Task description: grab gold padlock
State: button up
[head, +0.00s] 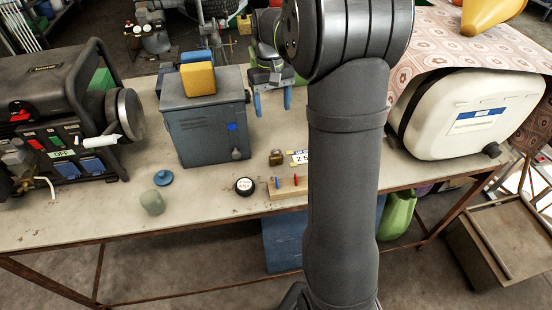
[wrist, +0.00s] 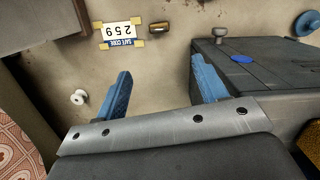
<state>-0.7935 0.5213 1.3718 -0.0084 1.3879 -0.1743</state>
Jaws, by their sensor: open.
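The gold padlock (head: 276,157) is small and stands on the workbench in the head view, between a grey metal box (head: 205,130) and a white code card (head: 299,157). In the wrist view the padlock (wrist: 159,27) shows at the top, beside the card (wrist: 118,32) reading 259. My gripper (head: 272,102) is open and empty, with two blue fingers pointing down, behind the padlock and right of the box. In the wrist view the gripper (wrist: 160,75) has bare bench between its fingers, and its right finger is close to the box.
A yellow sponge (head: 198,78) lies on the box. A wooden block with pegs (head: 288,187) and a round black-rimmed tin (head: 245,187) are near the bench's front edge. A generator (head: 60,100) stands left, a cream tank (head: 470,110) right. A white spool (wrist: 79,97) lies left in the wrist view.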

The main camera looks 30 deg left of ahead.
aim_at(276, 155)
jog(key=shift+m, duration=0.7)
jog(key=f, duration=0.6)
jog(key=s+d+f, duration=0.1)
jog(key=f, duration=0.5)
jog(key=d+f, duration=0.1)
jog(key=f, duration=0.4)
jog(key=shift+s+f, duration=0.3)
jog(key=shift+f, duration=0.1)
jog(key=c, duration=1.1)
jog(key=shift+r, duration=0.1)
jog(key=shift+c, duration=0.2)
